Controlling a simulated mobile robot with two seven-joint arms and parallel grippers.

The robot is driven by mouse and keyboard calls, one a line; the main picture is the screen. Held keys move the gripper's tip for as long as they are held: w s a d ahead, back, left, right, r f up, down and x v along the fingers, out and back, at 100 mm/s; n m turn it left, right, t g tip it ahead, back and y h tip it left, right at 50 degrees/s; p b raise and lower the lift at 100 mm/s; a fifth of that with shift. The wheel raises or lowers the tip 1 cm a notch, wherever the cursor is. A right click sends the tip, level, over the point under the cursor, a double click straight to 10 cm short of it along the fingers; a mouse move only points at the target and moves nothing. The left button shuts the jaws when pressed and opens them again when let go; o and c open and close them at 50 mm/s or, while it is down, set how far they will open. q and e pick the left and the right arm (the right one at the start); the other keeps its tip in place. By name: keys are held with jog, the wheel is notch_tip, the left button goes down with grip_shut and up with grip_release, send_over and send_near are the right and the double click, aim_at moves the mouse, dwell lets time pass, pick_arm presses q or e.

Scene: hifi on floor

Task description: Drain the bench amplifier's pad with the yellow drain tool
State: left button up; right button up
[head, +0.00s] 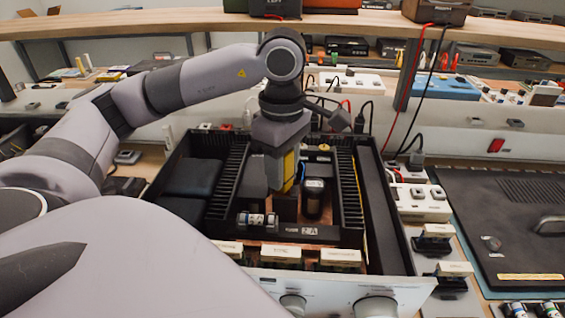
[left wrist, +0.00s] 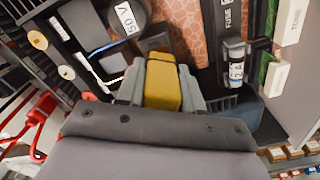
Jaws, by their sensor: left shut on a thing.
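The bench amplifier (head: 385,235) is an open black chassis with heat-sink fins and a pale front panel. My left gripper (head: 285,180) points down into it, shut on the yellow drain tool (head: 290,168). The tool also shows between the fingers in the left wrist view (left wrist: 162,85). Its tip is over or near the copper-coloured board (left wrist: 182,22); I cannot tell whether it touches. A dark capacitor (head: 313,190) stands just right of the gripper; it also shows in the left wrist view, marked 50 V (left wrist: 124,20). I cannot pick out the pad. My right gripper is not in view.
A glass fuse (head: 258,219) lies in a holder near the chassis front; it also shows in the left wrist view (left wrist: 236,62). A wooden shelf (head: 180,20) crosses behind. Power strips (head: 425,200) and a dark device (head: 510,220) stand to the right.

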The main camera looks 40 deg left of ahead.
pick_arm(q)
jog(key=shift+r+p, duration=3)
jog(key=shift+r, duration=1.05)
